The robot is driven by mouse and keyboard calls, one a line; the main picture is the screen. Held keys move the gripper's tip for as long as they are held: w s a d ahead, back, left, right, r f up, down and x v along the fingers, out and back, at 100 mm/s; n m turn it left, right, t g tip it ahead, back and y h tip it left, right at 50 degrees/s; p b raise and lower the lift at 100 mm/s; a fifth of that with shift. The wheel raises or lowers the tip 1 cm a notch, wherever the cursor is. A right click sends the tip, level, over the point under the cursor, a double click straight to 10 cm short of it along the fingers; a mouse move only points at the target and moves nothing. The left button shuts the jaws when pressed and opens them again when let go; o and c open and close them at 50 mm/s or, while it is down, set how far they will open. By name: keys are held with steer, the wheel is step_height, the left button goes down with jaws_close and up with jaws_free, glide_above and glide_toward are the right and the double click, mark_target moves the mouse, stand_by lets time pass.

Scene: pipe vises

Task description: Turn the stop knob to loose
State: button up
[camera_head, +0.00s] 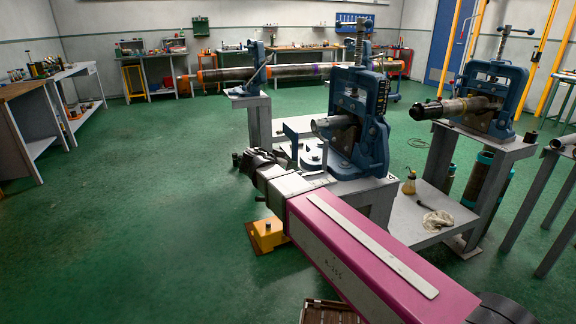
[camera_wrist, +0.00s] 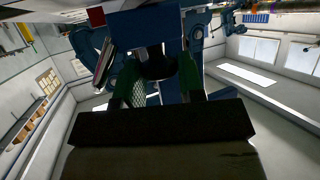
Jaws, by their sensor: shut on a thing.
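My gripper (camera_head: 262,161) is at the left edge of the centre vise stand, low beside the blue pipe vise (camera_head: 372,142). In the wrist view my gripper (camera_wrist: 158,72) has its two green-padded fingers on either side of a dark rounded piece, which looks like the stop knob (camera_wrist: 156,64). The fingers are shut on it. A blue body (camera_wrist: 140,22) lies right behind it. In the head view my gripper hides the knob, and its setting cannot be read. A short grey pipe (camera_head: 325,123) sticks out of the vise to the left.
A second blue vise (camera_head: 492,98) holds a dark pipe at the right. A yellow block (camera_head: 267,234) sits on the floor. The green floor at left is clear.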

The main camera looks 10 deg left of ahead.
steer(key=shift+s+d+n+t+y, duration=0.1)
steer(key=shift+d+n+t+y, duration=0.1)
steer(key=shift+n+t+y, duration=0.85)
steer(key=shift+n+g+y, duration=0.25)
steer(key=shift+n+y, duration=0.2)
steer(key=shift+y, duration=0.1)
steer(key=o, duration=0.6)
steer(key=shift+a, duration=0.1)
